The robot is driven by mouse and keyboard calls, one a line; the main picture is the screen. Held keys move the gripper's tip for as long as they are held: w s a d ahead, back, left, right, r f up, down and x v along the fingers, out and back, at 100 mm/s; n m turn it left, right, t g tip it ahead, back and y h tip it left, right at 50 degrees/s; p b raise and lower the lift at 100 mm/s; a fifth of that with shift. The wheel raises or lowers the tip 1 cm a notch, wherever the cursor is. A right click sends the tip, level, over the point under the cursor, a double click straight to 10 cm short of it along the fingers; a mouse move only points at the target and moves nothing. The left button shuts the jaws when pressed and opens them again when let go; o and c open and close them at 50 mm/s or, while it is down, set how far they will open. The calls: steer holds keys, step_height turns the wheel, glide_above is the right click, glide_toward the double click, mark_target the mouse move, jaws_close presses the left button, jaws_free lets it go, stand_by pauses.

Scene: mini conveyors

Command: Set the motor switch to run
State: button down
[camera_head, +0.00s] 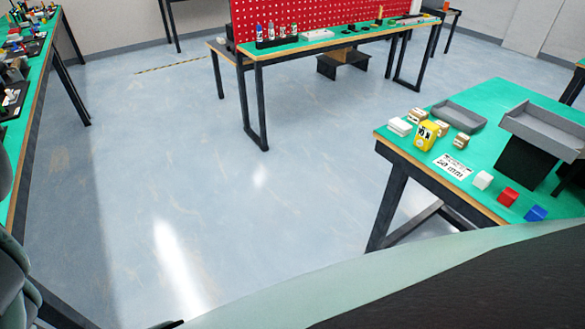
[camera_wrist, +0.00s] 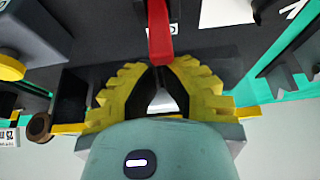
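In the wrist view a red lever (camera_wrist: 160,35) comes down from the top edge in front of a dark panel (camera_wrist: 105,25). A small white label with dark marks shows behind it, partly covered. I take the lever to be the motor switch handle, but its RUN marking is not readable. My gripper (camera_wrist: 161,66), with yellow fingers and dark inner faces, has its tips drawn together on either side of the lever's lower end. They look to touch it. The head view does not show my gripper, and I cannot pick out the switch there.
In the wrist view a grey block with a yellow knob (camera_wrist: 10,68) is at left, and a brown cylinder (camera_wrist: 39,127) below it. In the head view a green table (camera_head: 480,150) with small boxes is at right, a cluttered bench (camera_head: 37,75) at left. Open floor lies between.

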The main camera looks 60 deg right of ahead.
steer(key=shift+d, duration=0.2)
steer(key=shift+d+t+y+b, duration=0.35)
steer(key=shift+y+b, duration=0.2)
steer(key=shift+y, duration=0.15)
steer(key=shift+s+d+f+t+y+b, duration=0.25)
steer(key=shift+d+y+b, duration=0.3)
steer(key=shift+b, duration=0.7)
steer(key=y+b, duration=0.1)
steer(key=b, duration=0.2)
steer(key=d+t+y+b, duration=0.1)
steer(key=b, duration=0.2)
steer(key=shift+s+d+f+y+b, duration=0.25)
steer(key=shift+s+f+b, duration=0.05)
steer(key=shift+f, duration=0.1)
steer(key=y+b, duration=0.1)
steer(key=b, duration=0.1)
steer(key=d+b, duration=0.1)
steer(key=b, duration=0.2)
steer(key=shift+s+f+t+y, duration=0.1)
steer(key=shift+s+t+y, duration=0.15)
steer(key=shift+t+y, duration=0.15)
steer(key=shift+s+d+r, duration=0.15)
steer(key=shift+r, duration=0.5)
